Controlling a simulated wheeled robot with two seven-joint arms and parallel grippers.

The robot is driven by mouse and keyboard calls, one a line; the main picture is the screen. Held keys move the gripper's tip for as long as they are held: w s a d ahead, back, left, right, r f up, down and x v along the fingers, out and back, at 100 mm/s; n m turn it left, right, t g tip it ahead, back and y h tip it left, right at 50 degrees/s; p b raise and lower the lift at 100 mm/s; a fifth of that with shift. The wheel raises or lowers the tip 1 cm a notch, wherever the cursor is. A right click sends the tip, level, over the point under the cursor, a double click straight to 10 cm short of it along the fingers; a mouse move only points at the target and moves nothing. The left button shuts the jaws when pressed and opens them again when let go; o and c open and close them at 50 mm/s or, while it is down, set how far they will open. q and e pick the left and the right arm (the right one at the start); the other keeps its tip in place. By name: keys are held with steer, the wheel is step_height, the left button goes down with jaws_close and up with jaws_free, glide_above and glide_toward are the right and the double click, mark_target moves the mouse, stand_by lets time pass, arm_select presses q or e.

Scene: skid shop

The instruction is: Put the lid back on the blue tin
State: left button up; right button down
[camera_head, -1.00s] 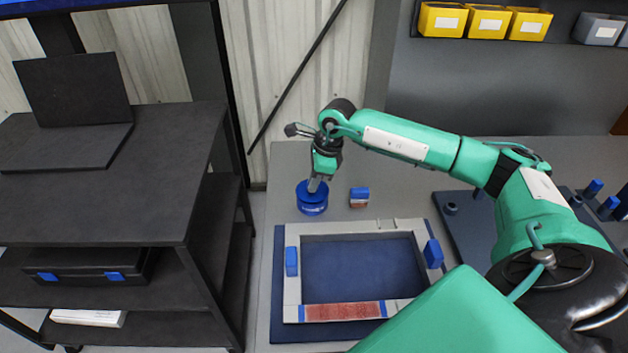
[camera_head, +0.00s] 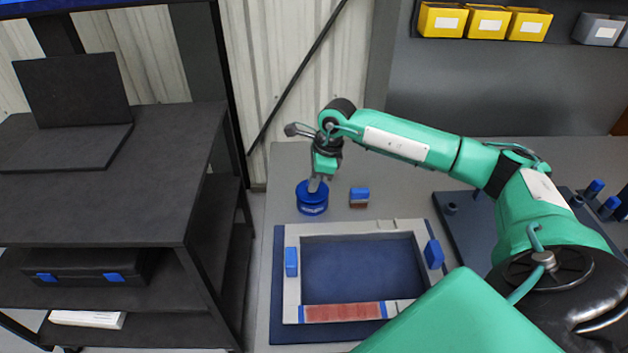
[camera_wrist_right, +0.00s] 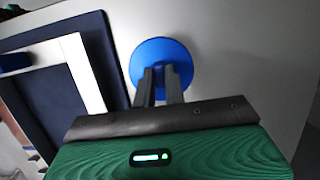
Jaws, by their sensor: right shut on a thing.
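The blue tin (camera_head: 312,208) stands upright on the grey bench, left of the middle of the head view. The blue lid (camera_head: 312,190) is at its top, under my right gripper (camera_head: 314,185). In the right wrist view the round blue lid (camera_wrist_right: 150,52) shows beyond the fingers of my right gripper (camera_wrist_right: 160,70), which are close together over it. The gripper is shut on the lid, pointing down. Whether the lid is fully seated cannot be told; the fingers hide part of it. My left gripper is not in view.
A small blue and brown block (camera_head: 359,197) stands just right of the tin. A grey frame (camera_head: 292,300) with blue blocks lies on a dark blue mat (camera_head: 278,325) in front. A dark cart (camera_head: 180,215) is to the left. A dark pegged board (camera_head: 455,225) lies right.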

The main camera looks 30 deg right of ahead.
steer(key=shift+d+f+b, duration=0.1)
steer(key=shift+f+b, duration=0.15)
steer(key=shift+b, duration=0.1)
stand_by(0.6)
